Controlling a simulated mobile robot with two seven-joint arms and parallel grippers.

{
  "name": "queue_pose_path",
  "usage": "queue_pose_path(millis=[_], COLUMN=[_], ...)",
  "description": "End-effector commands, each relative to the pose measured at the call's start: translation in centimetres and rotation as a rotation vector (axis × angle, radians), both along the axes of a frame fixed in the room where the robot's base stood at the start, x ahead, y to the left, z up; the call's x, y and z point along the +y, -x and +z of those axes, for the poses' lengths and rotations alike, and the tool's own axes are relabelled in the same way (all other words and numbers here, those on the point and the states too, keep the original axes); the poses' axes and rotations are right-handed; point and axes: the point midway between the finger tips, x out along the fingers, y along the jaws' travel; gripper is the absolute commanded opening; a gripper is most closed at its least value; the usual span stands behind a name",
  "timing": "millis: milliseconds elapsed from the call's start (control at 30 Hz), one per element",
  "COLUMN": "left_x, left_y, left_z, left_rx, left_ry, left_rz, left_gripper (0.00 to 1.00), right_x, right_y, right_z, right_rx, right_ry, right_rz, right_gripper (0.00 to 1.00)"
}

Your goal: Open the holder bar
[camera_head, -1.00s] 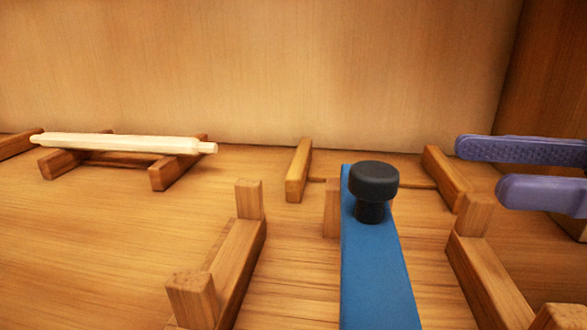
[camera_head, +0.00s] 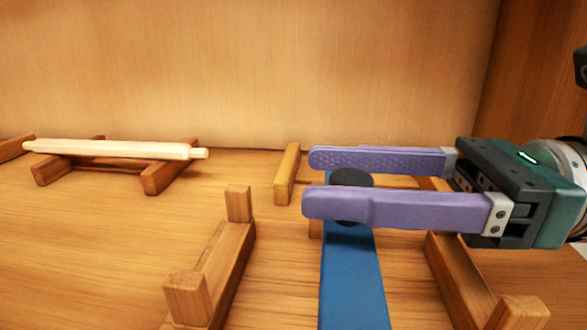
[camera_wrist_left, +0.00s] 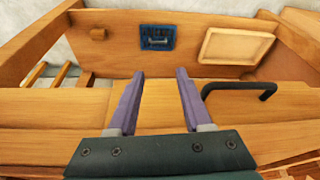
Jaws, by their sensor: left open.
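A blue bar (camera_head: 352,285) with a round black knob (camera_head: 351,178) near its far end lies between two wooden racks in the head view. I take it to be the holder bar. My right gripper (camera_head: 309,181) comes in from the right with its purple fingers apart. One finger is on the far side of the knob and one on the near side, partly hiding it. I cannot tell whether they touch it. My left gripper (camera_wrist_left: 161,80) shows only in the left wrist view, open, with nothing between its fingers.
A pale rod (camera_head: 115,149) rests on a wooden rack at the left. Wooden brackets (camera_head: 228,258) flank the bar. A wooden wall closes the back. The left wrist view shows a black handle (camera_wrist_left: 240,90), a blue panel (camera_wrist_left: 157,38) and a pale panel (camera_wrist_left: 235,46).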

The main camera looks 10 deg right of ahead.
Motion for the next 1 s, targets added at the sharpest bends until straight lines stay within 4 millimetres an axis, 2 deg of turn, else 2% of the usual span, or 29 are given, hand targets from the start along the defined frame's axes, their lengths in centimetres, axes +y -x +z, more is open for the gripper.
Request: queue_pose_path(millis=[67, 533, 1000], left_x=[0.04, 0.25, 0.18], left_y=[-0.02, -0.02, -0.04], left_z=[0.00, -0.02, -0.01], left_rx=[0.000, 0.000, 0.000], left_ry=[-0.002, -0.009, -0.007], left_rz=[-0.002, -0.006, -0.005], left_gripper=[0.50, 0.50, 0.50], right_x=[-0.02, -0.03, -0.03], right_y=[0.02, 0.02, 0.02], right_z=[-0.01, -0.01, -0.01], right_rx=[0.000, 0.001, 0.001], right_ry=[0.000, 0.000, 0.000], right_rz=[0.000, 0.000, 0.000], right_gripper=[0.53, 0.01, 0.00])
